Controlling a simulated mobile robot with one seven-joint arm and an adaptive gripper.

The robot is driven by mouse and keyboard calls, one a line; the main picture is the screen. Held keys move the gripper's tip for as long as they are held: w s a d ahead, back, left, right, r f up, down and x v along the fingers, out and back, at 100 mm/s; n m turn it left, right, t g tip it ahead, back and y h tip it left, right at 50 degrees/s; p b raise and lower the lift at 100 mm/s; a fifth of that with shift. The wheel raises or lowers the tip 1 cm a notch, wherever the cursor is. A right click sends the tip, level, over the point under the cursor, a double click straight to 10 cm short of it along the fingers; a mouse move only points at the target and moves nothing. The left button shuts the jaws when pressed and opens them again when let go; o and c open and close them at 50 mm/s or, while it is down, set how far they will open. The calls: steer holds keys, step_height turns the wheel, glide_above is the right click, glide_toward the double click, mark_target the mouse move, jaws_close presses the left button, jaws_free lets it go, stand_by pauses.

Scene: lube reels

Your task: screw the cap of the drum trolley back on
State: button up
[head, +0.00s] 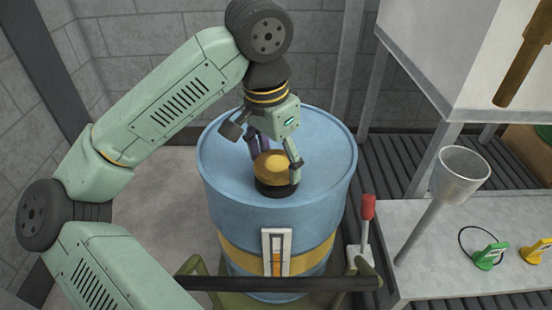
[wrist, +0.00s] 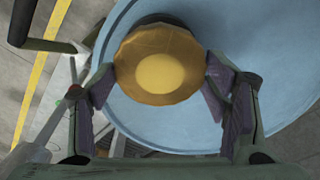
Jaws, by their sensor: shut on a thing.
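The yellow-brown cap (head: 272,164) sits at the dark neck (head: 275,188) on top of the blue drum (head: 325,165). In the head view I cannot tell whether the cap is seated on the neck or just above it. My gripper (head: 275,166) points down, with its fingers on either side of the cap. In the wrist view the faceted cap (wrist: 158,62) lies between the purple finger pads of my gripper (wrist: 160,80), which is shut on it. The drum stands upright on the olive trolley (head: 205,285) with a dark handle bar across its front.
A red-topped lever (head: 368,208) stands at the drum's right front. A white cabinet hangs at upper right. Floor left of the drum is clear.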

steer(key=o, duration=1.3)
steer(key=shift+o, duration=0.7)
